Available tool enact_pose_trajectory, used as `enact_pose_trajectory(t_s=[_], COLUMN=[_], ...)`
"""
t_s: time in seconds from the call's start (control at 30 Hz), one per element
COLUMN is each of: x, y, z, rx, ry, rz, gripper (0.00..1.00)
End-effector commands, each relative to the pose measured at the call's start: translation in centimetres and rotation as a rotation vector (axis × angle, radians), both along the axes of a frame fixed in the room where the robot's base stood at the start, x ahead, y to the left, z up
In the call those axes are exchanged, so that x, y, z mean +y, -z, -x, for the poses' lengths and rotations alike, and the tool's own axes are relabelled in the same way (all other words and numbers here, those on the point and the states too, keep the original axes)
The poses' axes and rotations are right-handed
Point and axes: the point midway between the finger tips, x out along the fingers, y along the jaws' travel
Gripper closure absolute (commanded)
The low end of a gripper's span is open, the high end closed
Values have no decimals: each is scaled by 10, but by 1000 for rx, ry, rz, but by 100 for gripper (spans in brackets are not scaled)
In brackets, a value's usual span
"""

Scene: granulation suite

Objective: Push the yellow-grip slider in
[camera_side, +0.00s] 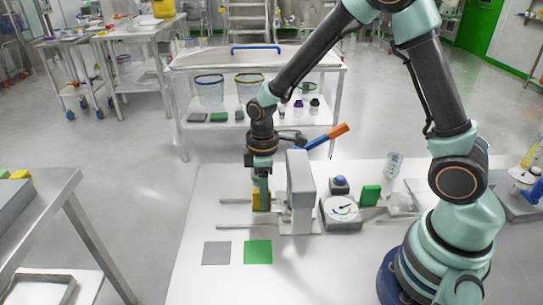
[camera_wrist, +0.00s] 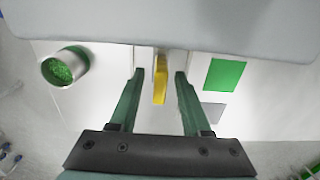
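The yellow grip (camera_side: 258,200) of the slider shows low on the left side of a pale upright block (camera_side: 300,185), partly hidden by my gripper. My gripper (camera_side: 263,190) points down at the grip. In the wrist view, my gripper (camera_wrist: 159,76) is open. Its two green fingers stand on either side of the yellow grip (camera_wrist: 160,82), with a visible gap on both sides. The slider's inner end is hidden by the block. Two thin rods (camera_side: 236,226) reach out left from the block's foot.
A round dial (camera_side: 342,211), a blue-topped button (camera_side: 339,183) and a green block (camera_side: 371,195) stand further right. Grey (camera_side: 217,253) and green (camera_side: 258,252) squares lie in front. A cup of green granules (camera_wrist: 65,67) shows in the wrist view.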

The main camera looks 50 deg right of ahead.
Motion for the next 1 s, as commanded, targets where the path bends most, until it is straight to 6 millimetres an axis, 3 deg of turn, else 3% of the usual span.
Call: enact_pose_trajectory(t_s=[0.3, 0.43, 0.8, 1.0], x=[1, 2, 1, 1], y=[0, -10, -81, -110], z=[-1, -2, -2, -2], rx=[-4, -8, -9, -6], ry=[-2, -2, -2, -1], rz=[-1, -1, -1, -1], gripper=[50, 50, 50, 50])
